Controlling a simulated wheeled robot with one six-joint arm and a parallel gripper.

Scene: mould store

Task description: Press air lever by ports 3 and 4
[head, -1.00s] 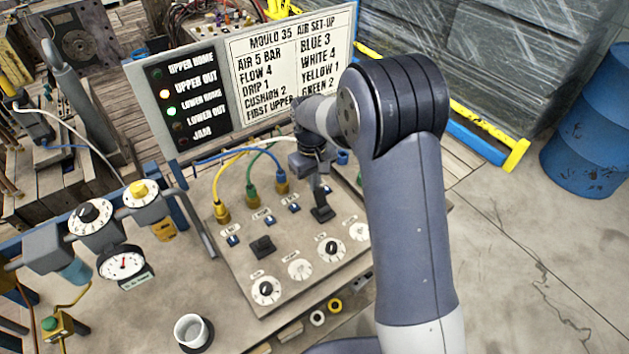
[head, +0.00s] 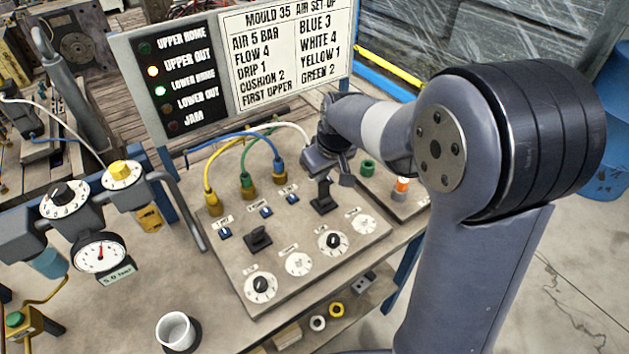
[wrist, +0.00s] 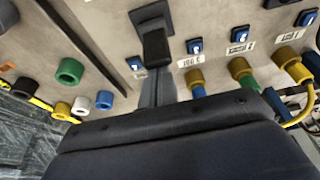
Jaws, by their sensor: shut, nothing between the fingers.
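The black air lever by ports 3 and 4 (head: 323,196) stands on the right of the sloped panel (head: 283,228). It also shows at the top of the wrist view (wrist: 155,44). My gripper (head: 328,172) is shut and empty, just behind and above this lever in the head view. In the wrist view its fingertips (wrist: 157,84) are close to the lever; I cannot tell whether they touch. A second black lever (head: 258,239) stands further left. Yellow, green and blue hoses plug into brass ports; my gripper hides the white hose's end.
A sign board (head: 240,70) stands behind the panel, with UPPER OUT and LOWER HOME lit. Dials (head: 333,241) line the panel's front. A gauge (head: 101,253) and regulator knobs stand left. A white cup (head: 175,331) is at the front. Coloured connectors (head: 368,167) sit right.

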